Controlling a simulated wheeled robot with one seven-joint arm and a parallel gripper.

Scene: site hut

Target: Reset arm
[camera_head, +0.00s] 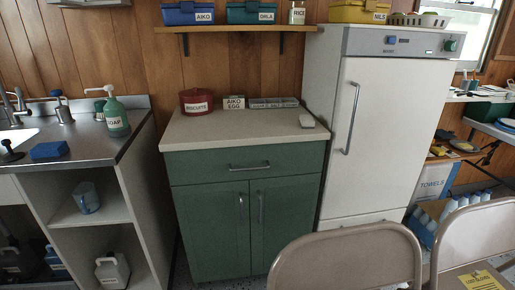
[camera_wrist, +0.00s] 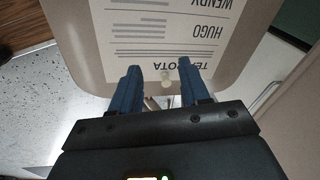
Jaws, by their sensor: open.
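My gripper (camera_wrist: 161,74) shows in the wrist view, with its two blue fingers apart and nothing held between them. It points at a beige surface with rounded corners (camera_wrist: 88,62), probably a chair seat, with a printed sheet (camera_wrist: 165,30) on it reading HUGO and WENDY. A small pale round spot lies between the fingertips; I cannot tell what it is. My arm and gripper do not show in the head view.
Two folding chairs (camera_head: 345,252) stand close in front at the right. Behind are a green cabinet (camera_head: 222,215) with a red tin (camera_head: 196,103), a white fridge (camera_head: 395,120), a steel sink counter (camera_head: 85,135) and a wall shelf (camera_head: 240,29). Speckled floor (camera_wrist: 30,110) is clear at the left.

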